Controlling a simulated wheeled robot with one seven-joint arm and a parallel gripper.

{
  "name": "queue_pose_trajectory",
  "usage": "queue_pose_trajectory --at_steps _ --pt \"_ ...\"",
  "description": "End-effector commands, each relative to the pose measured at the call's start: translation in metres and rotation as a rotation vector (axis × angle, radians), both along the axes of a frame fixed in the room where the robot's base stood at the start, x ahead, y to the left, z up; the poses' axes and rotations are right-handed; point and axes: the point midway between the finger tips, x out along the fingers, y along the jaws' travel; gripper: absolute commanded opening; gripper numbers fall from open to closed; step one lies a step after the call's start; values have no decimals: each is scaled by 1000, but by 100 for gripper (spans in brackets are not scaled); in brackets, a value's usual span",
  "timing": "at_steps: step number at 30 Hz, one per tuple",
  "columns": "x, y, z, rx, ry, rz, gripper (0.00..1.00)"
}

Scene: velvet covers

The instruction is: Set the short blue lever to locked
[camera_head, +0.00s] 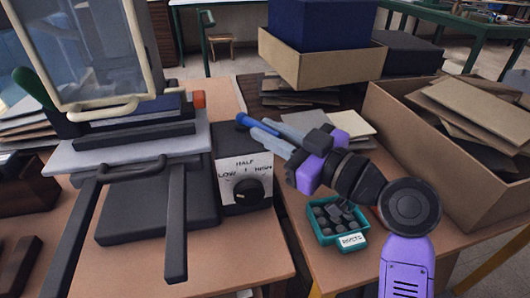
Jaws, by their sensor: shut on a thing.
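The short blue lever (245,119) sticks out at the top right of the dark control box (231,139) on the right side of the press-like machine. My gripper (264,131) reaches in from the right, and its two pale grey fingers are shut around the lever. The lever's blue end shows beyond the fingertips. The fingers hide part of it. I see no marking for locked, so I cannot tell which setting the lever is at.
A black dial (249,190) under a "HALF" label sits on the box's front. A teal tray (324,228) of dark round pieces stands below my arm. A cardboard box (455,150) is at right. Black handles (177,220) jut forward at left.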

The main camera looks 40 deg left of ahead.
Motion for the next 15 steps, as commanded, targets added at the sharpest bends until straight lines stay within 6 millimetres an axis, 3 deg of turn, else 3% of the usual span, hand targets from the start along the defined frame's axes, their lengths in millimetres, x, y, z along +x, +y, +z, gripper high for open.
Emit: queue_pose_trajectory --at_steps 1,15 --pt "4 -1 -7 -1 -2 28 0" --pt "12 0 -3 -1 1 259 0"
